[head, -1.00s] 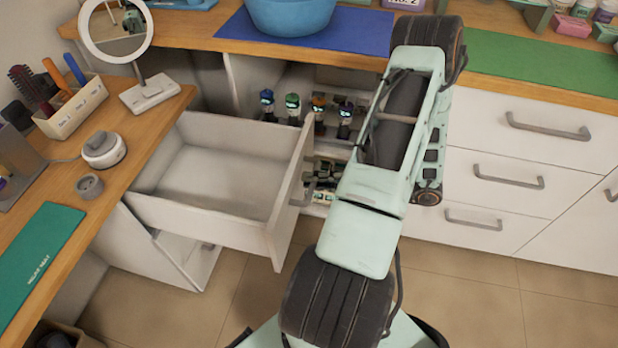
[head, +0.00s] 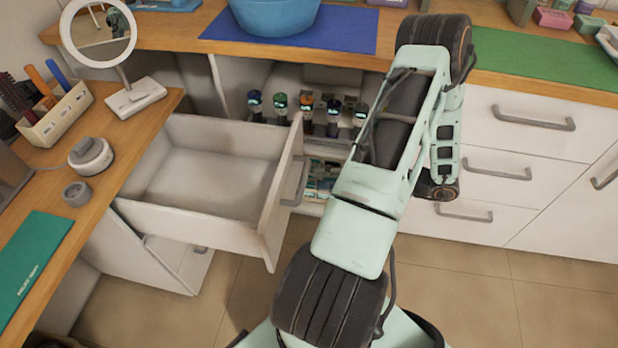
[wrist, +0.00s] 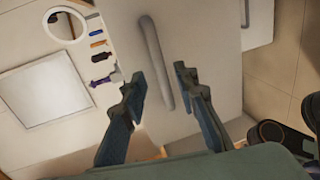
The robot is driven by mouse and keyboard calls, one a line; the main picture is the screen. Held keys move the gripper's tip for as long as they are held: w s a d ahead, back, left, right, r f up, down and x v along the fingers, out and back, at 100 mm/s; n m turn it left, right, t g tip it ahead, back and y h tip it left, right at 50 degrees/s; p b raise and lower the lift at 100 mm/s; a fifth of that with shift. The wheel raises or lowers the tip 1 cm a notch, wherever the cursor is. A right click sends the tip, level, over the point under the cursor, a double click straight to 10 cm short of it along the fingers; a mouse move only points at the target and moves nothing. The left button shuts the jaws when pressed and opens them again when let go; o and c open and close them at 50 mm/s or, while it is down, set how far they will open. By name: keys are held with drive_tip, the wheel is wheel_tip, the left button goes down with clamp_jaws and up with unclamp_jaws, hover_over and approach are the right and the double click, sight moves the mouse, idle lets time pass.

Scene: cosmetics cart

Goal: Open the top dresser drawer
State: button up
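The top dresser drawer (head: 215,185) is pulled well out at the left in the head view, showing an empty white interior. Its front (head: 280,195) carries a grey bar handle (head: 299,183). In the wrist view the drawer front (wrist: 205,40) faces me, with the handle (wrist: 156,62) running between my fingers. My gripper (wrist: 160,78) is open, one finger on each side of the handle. The fingers do not appear closed on it; I cannot tell how deep the handle sits between them. In the head view my arm hides most of the gripper.
A lower dresser front (head: 190,262) is below the open drawer. A wooden top (head: 130,125) holds a round mirror (head: 98,35) and a brush holder (head: 57,115). Several bottles (head: 281,108) stand in an open compartment behind. White drawers (head: 535,175) line the right; tiled floor (head: 470,290) is clear.

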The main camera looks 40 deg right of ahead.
drive_tip(key=v, duration=0.6)
drive_tip(key=shift+r, duration=0.1)
idle(0.4)
